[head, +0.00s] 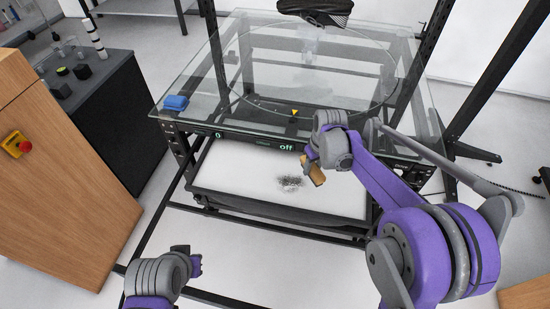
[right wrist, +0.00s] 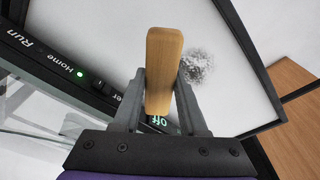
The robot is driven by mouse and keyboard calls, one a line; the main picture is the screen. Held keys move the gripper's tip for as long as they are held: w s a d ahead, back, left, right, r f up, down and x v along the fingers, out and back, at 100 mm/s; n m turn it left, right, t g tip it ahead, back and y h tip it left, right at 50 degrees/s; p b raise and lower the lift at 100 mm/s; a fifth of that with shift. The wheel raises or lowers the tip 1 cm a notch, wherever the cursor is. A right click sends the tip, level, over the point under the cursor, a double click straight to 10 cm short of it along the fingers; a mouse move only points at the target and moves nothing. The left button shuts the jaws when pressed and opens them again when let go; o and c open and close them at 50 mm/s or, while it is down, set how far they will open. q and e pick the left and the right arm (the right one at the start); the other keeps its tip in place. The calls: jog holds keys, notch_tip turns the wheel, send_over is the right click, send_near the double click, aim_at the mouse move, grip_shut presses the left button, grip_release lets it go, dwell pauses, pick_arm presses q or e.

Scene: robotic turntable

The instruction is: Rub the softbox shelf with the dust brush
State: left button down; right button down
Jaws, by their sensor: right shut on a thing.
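The softbox shelf (head: 235,170) is a white panel in a black frame under the glass turntable. A dark speckled patch of dust (head: 290,183) lies on it; the patch also shows in the right wrist view (right wrist: 198,66). My right gripper (head: 310,162) is shut on the wooden handle of the dust brush (head: 315,172), above the shelf's right part. In the right wrist view the handle (right wrist: 162,70) stands between the two fingers; its bristles are hidden. The brush looks apart from the dust patch. My left gripper (head: 198,264) is low at the front left; its fingers are mostly hidden.
The glass table (head: 210,75) with its front control panel (head: 250,142) overhangs the shelf's back. A blue item (head: 176,102) lies on the glass's left corner. A wooden cabinet (head: 60,170) and dark counter (head: 110,130) stand left. Black frame bars run around the shelf.

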jog(key=shift+r+p, duration=0.65)
jog(key=shift+r, duration=0.65)
jog(key=shift+a, duration=0.1)
